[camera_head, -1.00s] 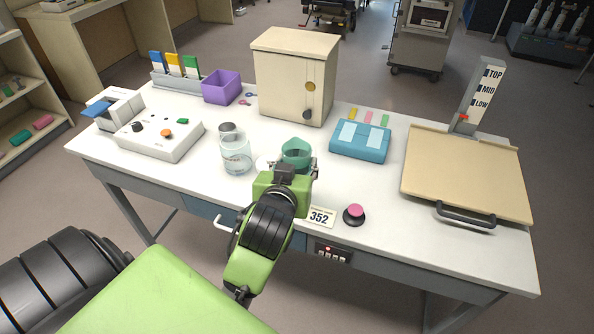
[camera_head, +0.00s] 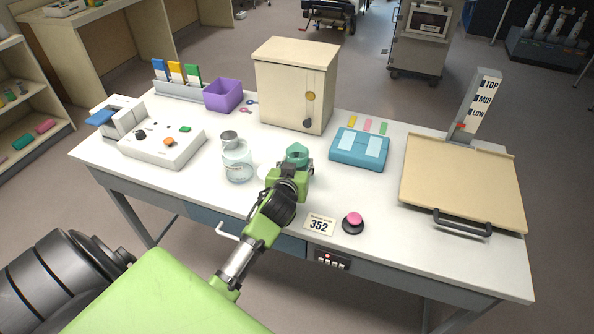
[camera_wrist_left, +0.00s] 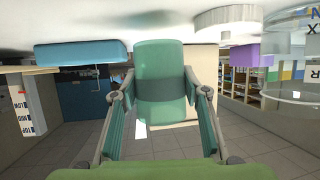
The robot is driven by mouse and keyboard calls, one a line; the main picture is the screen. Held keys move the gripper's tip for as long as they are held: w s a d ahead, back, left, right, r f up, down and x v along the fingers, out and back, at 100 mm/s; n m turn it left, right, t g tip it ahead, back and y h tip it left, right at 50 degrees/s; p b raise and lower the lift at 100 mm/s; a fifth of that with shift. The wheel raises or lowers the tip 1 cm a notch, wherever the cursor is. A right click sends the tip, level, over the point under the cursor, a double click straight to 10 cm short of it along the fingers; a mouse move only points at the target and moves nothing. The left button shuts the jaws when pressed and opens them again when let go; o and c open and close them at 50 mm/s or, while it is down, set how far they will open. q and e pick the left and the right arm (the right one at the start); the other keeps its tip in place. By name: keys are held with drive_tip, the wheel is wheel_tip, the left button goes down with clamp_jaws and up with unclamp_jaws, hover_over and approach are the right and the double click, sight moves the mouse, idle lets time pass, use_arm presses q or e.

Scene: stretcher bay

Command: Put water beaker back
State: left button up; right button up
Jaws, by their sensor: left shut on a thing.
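A teal-green beaker (camera_head: 297,154) is above or on the white table, in front of the cream cabinet. My left gripper (camera_head: 291,170) is shut on it, with one finger on each side. The left wrist view, upside down, shows the beaker (camera_wrist_left: 160,82) between the fingertips. I cannot tell whether its base touches the table. A clear glass beaker (camera_head: 237,163) stands upright to the left, apart from the gripper, with a grey cup (camera_head: 228,137) behind it. A white round disc (camera_head: 264,171) shows partly, just left of the gripper. My right gripper is not in view.
The cream cabinet (camera_head: 294,88) stands behind the beaker. A control box (camera_head: 162,147) and purple bin (camera_head: 223,95) are left.

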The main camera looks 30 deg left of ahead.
use_arm(q)
wheel_tip(320, 180, down, 2)
drive_tip(key=shift+f+p, duration=0.2)
drive_tip(key=shift+p, duration=0.1)
drive_tip(key=shift+f, duration=0.25)
drive_tip(key=shift+f, duration=0.15)
drive_tip(key=o, duration=1.2)
drive_tip(key=shift+s+d, duration=0.1)
drive_tip(key=b+v, duration=0.1)
drive_tip(key=v, duration=0.9)
drive_tip(key=shift+s+d+r, duration=0.1)
drive_tip(key=shift+s+r, duration=0.1)
drive_tip(key=shift+b+v, duration=0.35)
drive_tip(key=shift+v, duration=0.4)
